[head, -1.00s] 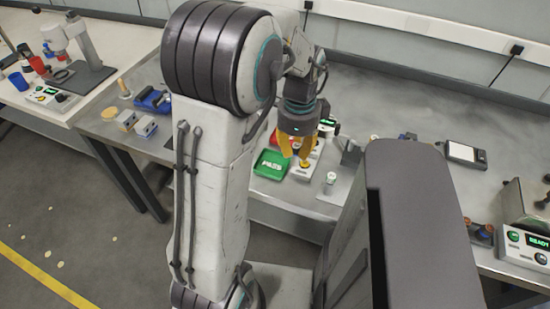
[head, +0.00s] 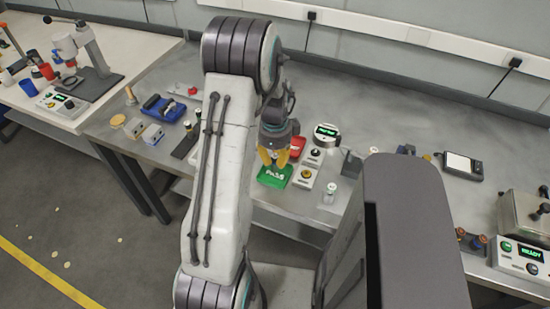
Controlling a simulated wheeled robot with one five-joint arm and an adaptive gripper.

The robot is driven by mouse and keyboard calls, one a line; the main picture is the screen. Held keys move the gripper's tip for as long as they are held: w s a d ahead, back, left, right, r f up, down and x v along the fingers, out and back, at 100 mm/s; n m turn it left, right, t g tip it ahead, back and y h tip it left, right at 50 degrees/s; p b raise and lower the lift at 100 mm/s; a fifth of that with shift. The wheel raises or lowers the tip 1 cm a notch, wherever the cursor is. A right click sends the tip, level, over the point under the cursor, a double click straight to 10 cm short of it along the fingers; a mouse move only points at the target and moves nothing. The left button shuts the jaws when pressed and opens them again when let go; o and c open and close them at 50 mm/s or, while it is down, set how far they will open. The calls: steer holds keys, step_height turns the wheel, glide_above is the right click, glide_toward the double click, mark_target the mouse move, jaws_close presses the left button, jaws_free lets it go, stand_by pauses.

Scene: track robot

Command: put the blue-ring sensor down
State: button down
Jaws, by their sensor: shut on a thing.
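My gripper (head: 273,163) has yellow fingers pointing down. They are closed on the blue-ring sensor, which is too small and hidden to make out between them. The fingertips are just above the back part of the green tray marked PASS (head: 275,181); I cannot tell whether anything touches it. A red tray (head: 298,146) is right behind it, partly hidden by the gripper. A small pale cylinder with a greenish top (head: 329,191) stands on a grey plate to the right.
A control box with a yellow button (head: 306,176) stands close right of the green tray. A round device with a lit display (head: 326,134) is behind. A READY box (head: 524,254) is far right. Blue holder (head: 164,108) and blocks lie left.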

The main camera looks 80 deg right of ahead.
mark_target(275, 156)
steer(key=shift+f, duration=0.95)
steer(key=shift+f, duration=0.1)
steer(key=shift+f+b, duration=0.15)
steer(key=shift+b, duration=0.2)
steer(key=c, duration=1.3)
jaws_free()
steer(key=shift+o, duration=0.2)
step_height(275, 156, up, 11)
steer(key=shift+f+b, duration=0.1)
steer(key=shift+b, duration=1.1)
steer(key=shift+w+a+r, duration=0.1)
steer(key=shift+r, duration=0.8)
